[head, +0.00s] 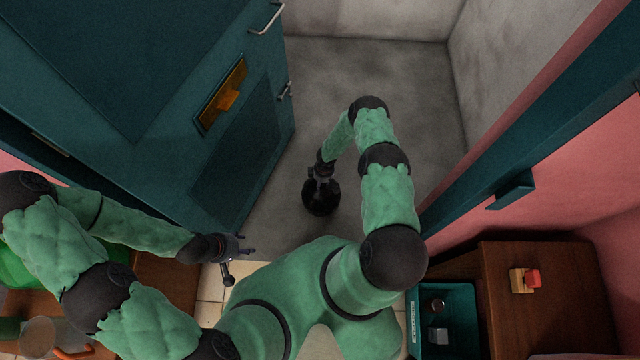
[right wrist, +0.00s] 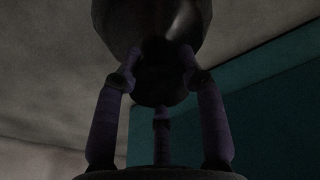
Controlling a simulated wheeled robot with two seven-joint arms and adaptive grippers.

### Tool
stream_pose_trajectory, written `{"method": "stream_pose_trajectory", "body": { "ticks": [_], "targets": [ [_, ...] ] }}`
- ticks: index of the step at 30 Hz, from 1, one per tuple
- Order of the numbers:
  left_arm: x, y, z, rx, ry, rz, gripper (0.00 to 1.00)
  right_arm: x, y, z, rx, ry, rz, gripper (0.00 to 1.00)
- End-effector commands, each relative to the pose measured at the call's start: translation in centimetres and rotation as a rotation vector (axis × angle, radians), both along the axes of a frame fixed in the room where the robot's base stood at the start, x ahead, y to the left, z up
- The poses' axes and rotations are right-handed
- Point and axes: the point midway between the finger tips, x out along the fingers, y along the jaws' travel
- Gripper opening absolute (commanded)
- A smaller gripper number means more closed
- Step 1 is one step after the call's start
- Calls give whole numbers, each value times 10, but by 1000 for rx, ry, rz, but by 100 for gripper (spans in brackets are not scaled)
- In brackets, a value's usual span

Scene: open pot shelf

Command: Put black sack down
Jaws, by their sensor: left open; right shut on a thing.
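The black sack (head: 321,197) hangs below my right gripper (head: 322,172) in the head view, over the grey floor beyond the doorway. My right gripper is shut on its top. In the right wrist view the dark sack (right wrist: 150,30) fills the top middle, with the fingers (right wrist: 160,85) closing around its narrow part. Whether the sack touches the floor cannot be told. My left gripper (head: 244,258) is open and empty, low at the left of the doorway, apart from the sack.
A teal door (head: 245,150) with an orange holder (head: 222,95) stands open on the left. The grey floor (head: 390,75) behind the sack is bare. A brown cabinet (head: 560,320) and a teal tray (head: 458,296) stand at the lower right. A table with items is lower left.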

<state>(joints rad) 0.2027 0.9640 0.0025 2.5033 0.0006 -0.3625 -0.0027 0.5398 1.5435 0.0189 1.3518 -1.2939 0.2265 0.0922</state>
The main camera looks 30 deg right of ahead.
Motion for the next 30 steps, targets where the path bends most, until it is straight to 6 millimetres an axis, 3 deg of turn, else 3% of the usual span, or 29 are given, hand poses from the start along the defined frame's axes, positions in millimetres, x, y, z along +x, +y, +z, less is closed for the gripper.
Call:
{"method": "stream_pose_trajectory", "body": {
  "ticks": [8,15,27,28,30],
  "targets": [
    [0,0,-12,0,0,0,49,6,-7,-9,-1,-3,-2,0],
    [0,0,-27,0,0,0,49,5,-5,-36,0,-3,0,0],
    [0,0,-26,0,0,0,49,5,-6,-37,-1,-3,0,0],
    [0,0,-26,0,0,0,49,4,-5,-38,0,-1,0,48],
    [0,0,-26,0,0,0,49,4,-5,-38,1,-1,0,63]
  ]
}}
